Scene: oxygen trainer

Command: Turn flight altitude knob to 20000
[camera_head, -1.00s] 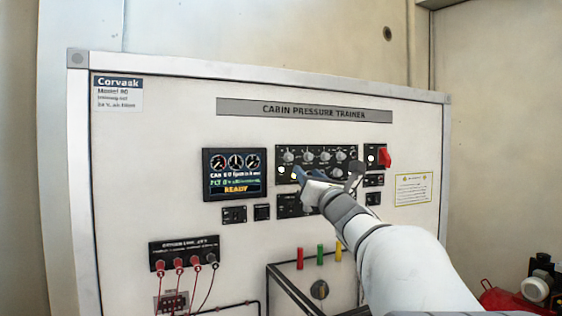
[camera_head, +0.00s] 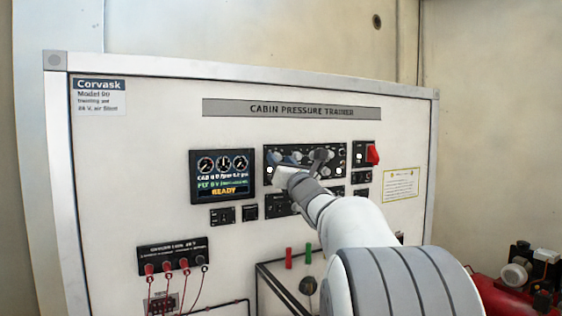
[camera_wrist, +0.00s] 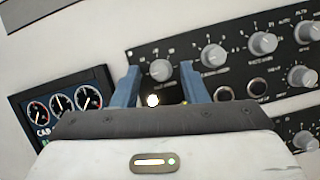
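The black knob panel (camera_head: 341,151) is on the upper middle of the trainer's white front. It carries a row of grey knobs and more controls below. In the wrist view, the leftmost top-row knob (camera_wrist: 160,71) shows beyond and between my gripper's blue fingers. Its label is too blurred to read, so I cannot tell whether it is the flight altitude knob. My gripper (camera_wrist: 158,67) is open, with fingers apart on either side of that knob; contact cannot be judged. In the head view my gripper (camera_head: 279,161) covers part of the panel's left side. The display (camera_head: 223,175) shows READY; its altitude figures are unclear.
More grey knobs (camera_wrist: 214,55) sit close to the right. A red switch (camera_head: 372,154) sticks out right of the panel. Red-capped leads (camera_head: 167,267) hang lower left. Red equipment (camera_head: 505,300) is at lower right.

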